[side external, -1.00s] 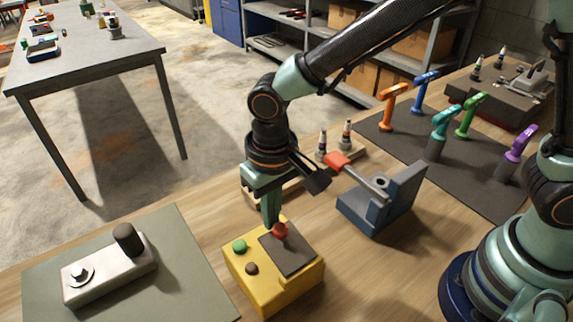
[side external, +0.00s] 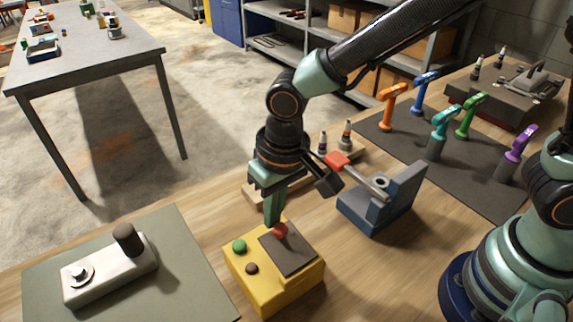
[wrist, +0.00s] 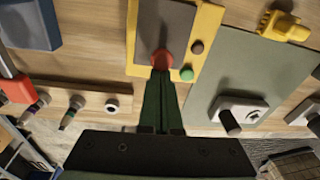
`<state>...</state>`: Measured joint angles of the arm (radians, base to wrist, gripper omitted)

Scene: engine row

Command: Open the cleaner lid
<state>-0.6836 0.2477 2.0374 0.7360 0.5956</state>
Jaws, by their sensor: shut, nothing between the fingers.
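The cleaner appears to be the yellow box (side external: 275,285) on the wooden table. A dark grey lid (side external: 290,252) lies on its top, looking closed. A red knob (side external: 280,230) sits at the lid's edge; green (side external: 239,246) and dark brown (side external: 251,268) buttons are beside it. In the wrist view the lid (wrist: 163,25), red knob (wrist: 163,59) and yellow frame (wrist: 205,40) show. My gripper (side external: 273,223) is shut and empty, its fingertips down beside the knob. In the wrist view the fingertips (wrist: 159,75) are right at the knob; I cannot tell whether they touch.
A blue-grey block (side external: 385,205) with a red-handled lever (side external: 338,161) stands right of the box. A white device (side external: 110,272) lies on a green mat (side external: 185,290) at left. Several coloured handles stand on a dark mat (side external: 390,142). Small bottles stand behind my gripper.

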